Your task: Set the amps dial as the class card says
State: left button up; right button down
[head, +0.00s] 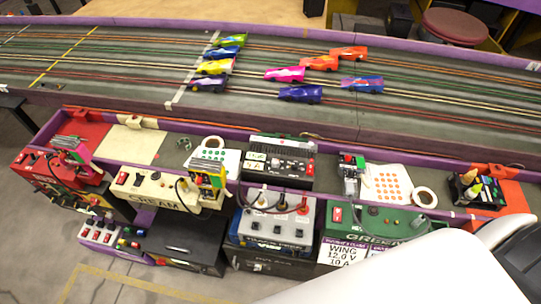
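The class card (343,256) is a white sheet below the green box at the lower right; it reads "WING 12.0 V 10 A". A black power supply (297,181) stands on the shelf at mid-picture, with two small pale displays (256,161) and small knobs and red parts on its front. The amps dial cannot be picked out for sure at this size, and its setting is not readable. Neither of my grippers is in view. A large white part of my own body covers the lower right.
The track (130,75) crosses behind with several slot cars (301,93). Cables cross between boxes.

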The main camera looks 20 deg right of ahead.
aim_at(294, 167)
jog(key=k+l+z, duration=0.15)
jog(key=z, duration=0.2)
jog(key=k+l+z, duration=0.15)
jog(key=z, duration=0.2)
jog(key=k+l+z, duration=0.2)
jog(key=z, duration=0.15)
